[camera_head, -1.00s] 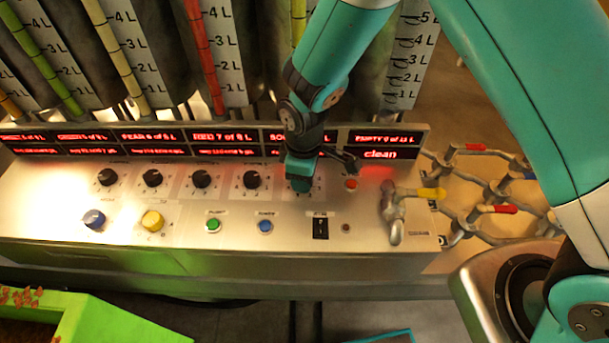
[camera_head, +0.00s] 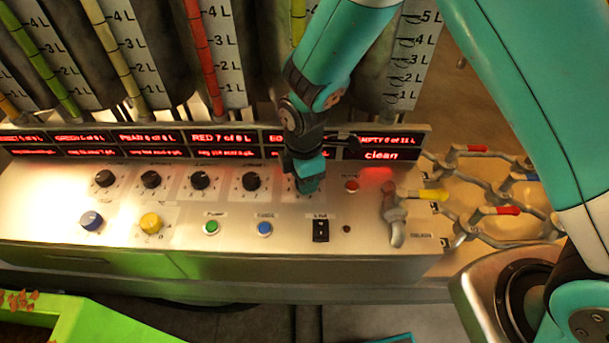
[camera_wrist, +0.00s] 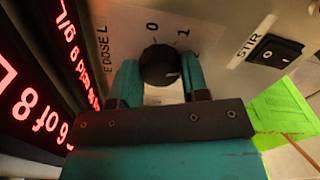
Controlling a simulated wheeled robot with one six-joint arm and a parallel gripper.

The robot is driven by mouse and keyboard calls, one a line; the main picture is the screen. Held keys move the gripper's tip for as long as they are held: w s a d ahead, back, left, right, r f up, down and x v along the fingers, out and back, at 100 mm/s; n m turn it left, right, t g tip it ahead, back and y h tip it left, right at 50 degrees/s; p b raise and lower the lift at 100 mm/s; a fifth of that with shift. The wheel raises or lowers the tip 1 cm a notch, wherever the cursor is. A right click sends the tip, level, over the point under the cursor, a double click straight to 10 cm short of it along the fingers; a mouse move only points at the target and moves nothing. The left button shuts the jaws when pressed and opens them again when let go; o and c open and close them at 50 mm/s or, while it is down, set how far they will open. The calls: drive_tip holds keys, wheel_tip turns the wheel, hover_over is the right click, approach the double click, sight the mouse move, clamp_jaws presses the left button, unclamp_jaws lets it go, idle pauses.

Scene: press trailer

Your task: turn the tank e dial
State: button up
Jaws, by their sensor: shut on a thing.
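The tank e dial is a black round knob, seen close up in the wrist view (camera_wrist: 159,65). In the head view my gripper (camera_head: 306,184) is at the right end of the dial row and hides this dial.
Several other black dials (camera_head: 200,180) stand in the row to the left. Below are a blue knob (camera_head: 91,221), a yellow knob (camera_head: 151,223), green and blue buttons and a black stir switch (camera_head: 320,231). A tap with a yellow handle (camera_head: 427,195) is at right.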

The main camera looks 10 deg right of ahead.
idle(0.4)
drive_tip(key=o, duration=0.9)
drive_tip(key=shift+r, duration=0.1)
wheel_tip(320, 180, up, 17)
drive_tip(key=shift+r+b, duration=0.15)
drive_tip(key=shift+b, duration=0.8)
